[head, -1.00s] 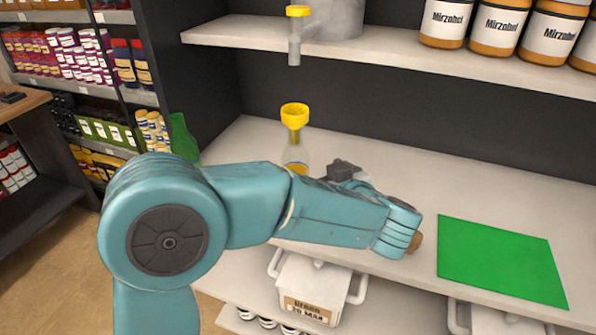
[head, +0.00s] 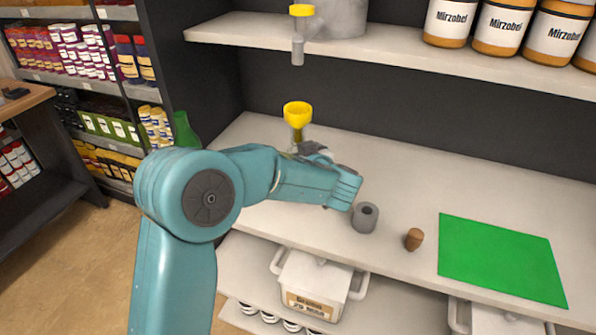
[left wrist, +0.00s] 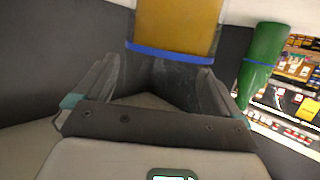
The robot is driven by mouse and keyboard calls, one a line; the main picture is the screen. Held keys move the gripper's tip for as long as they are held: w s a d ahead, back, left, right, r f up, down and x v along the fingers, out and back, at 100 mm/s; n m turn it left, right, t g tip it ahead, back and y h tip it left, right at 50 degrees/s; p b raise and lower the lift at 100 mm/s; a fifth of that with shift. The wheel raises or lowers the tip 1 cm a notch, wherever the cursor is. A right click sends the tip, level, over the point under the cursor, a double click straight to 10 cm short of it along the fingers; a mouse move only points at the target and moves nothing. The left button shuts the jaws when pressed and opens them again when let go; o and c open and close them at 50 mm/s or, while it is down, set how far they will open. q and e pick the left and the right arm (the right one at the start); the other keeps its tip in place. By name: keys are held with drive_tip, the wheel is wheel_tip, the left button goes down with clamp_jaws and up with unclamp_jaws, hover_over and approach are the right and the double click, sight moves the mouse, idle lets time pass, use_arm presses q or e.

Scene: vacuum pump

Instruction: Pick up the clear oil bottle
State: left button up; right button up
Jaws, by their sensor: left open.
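The clear oil bottle stands on the counter with a yellow funnel (head: 298,113) in its top. In the head view my left arm and gripper hide most of its body. In the left wrist view the clear oil bottle (left wrist: 175,22) shows close up, with amber oil inside and a blue band around it. My left gripper (head: 312,151) is at the bottle in the head view. In the left wrist view its jaws (left wrist: 163,75) are open, with the bottle just ahead of and between the fingers. I cannot tell whether they touch it. My right gripper is not in view.
A green bottle (head: 184,131) stands at the counter's left end. A grey hollow cylinder (head: 365,217), a brown cork-like piece (head: 414,239) and a green mat (head: 500,260) lie to the right. A shelf (head: 400,62) with jars overhangs the back. The counter's back right is clear.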

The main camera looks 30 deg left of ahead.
use_arm(q)
drive_tip(key=c, duration=1.3)
drive_tip(key=shift+r, duration=0.15)
